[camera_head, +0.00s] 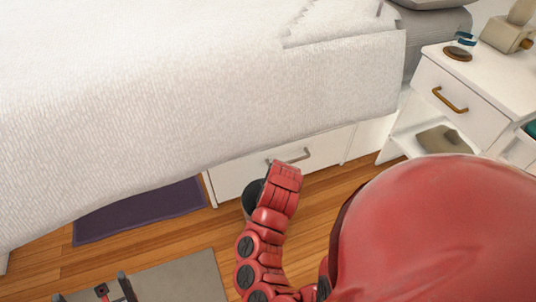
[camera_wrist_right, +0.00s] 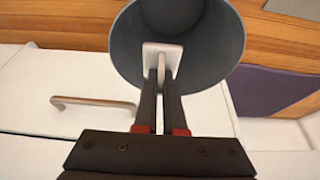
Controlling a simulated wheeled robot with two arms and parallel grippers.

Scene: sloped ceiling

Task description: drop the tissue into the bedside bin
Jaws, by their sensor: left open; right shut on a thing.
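In the head view the bin (camera_head: 249,205) stands on the floor by the bed, partly hidden by my red right arm. The right fingers and tissue are hidden there. My left gripper (camera_head: 93,292) is open and empty at the bottom left edge, over the grey mat.
The bed (camera_head: 180,90) fills the upper left, with a drawer (camera_head: 300,165) under it beside the bin. A white nightstand (camera_head: 465,95) stands at the right. A purple mat (camera_head: 140,212) and a grey mat (camera_head: 180,280) lie on the wooden floor.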

